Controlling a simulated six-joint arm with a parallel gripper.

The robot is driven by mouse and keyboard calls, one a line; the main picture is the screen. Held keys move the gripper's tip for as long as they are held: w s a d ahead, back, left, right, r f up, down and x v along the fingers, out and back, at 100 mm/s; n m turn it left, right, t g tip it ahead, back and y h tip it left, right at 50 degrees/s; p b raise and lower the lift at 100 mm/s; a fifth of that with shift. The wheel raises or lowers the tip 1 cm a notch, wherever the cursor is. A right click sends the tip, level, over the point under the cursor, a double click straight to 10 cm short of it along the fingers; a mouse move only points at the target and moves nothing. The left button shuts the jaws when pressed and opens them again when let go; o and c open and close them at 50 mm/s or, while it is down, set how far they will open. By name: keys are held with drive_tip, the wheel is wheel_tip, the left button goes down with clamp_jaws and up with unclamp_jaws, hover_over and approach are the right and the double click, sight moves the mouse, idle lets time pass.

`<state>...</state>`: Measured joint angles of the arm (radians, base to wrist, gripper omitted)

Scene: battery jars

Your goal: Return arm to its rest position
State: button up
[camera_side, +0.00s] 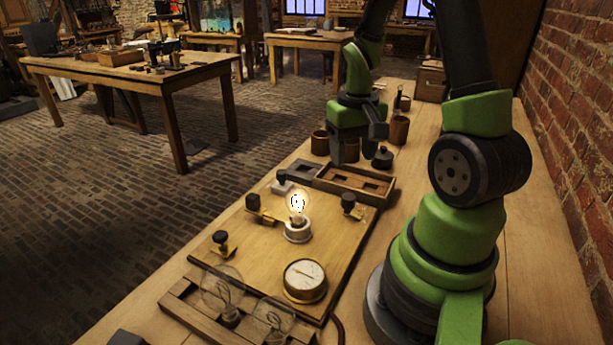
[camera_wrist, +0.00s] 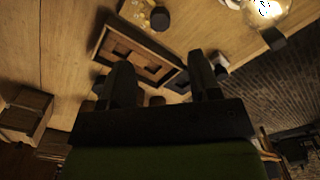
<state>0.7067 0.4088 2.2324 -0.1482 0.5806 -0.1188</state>
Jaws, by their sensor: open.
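My gripper (camera_side: 357,148) is at the end of my green and black arm, above the far part of the workbench, near the brown jars. Its jaws are apart with nothing between them. In the wrist view the two fingers of my gripper (camera_wrist: 163,82) stand apart, with a wooden tray (camera_wrist: 111,41) beyond them. In the side view this two-slot tray (camera_side: 388,190) sits below and nearer than my gripper. A glowing bulb (camera_side: 297,203) stands on the wooden board (camera_side: 262,247).
Brown jars (camera_side: 399,130) and a dark lidded pot (camera_side: 382,157) stand close around my gripper. A round gauge (camera_side: 305,280) sits on the board. Clear glass bulbs (camera_side: 222,290) lie in a front rack. A brick wall (camera_side: 575,130) runs along the right.

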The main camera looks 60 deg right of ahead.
drive_tip(key=w+a+r+n+t, duration=0.2)
drive_tip(key=a+r+t, duration=0.1)
drive_tip(key=a+r, duration=0.6)
drive_tip(key=s+a+r+n+t+y, duration=0.2)
drive_tip(key=s+a+r+t, duration=0.2)
drive_tip(key=a, duration=0.5)
wheel_tip(320, 180, up, 4)
drive_tip(key=shift+s+a+f, duration=0.2)
drive_tip(key=shift+s+a, duration=0.1)
drive_tip(key=shift+s, duration=0.8)
drive_tip(key=shift+w, duration=0.1)
drive_tip(key=shift+c, duration=0.4)
idle(1.5)
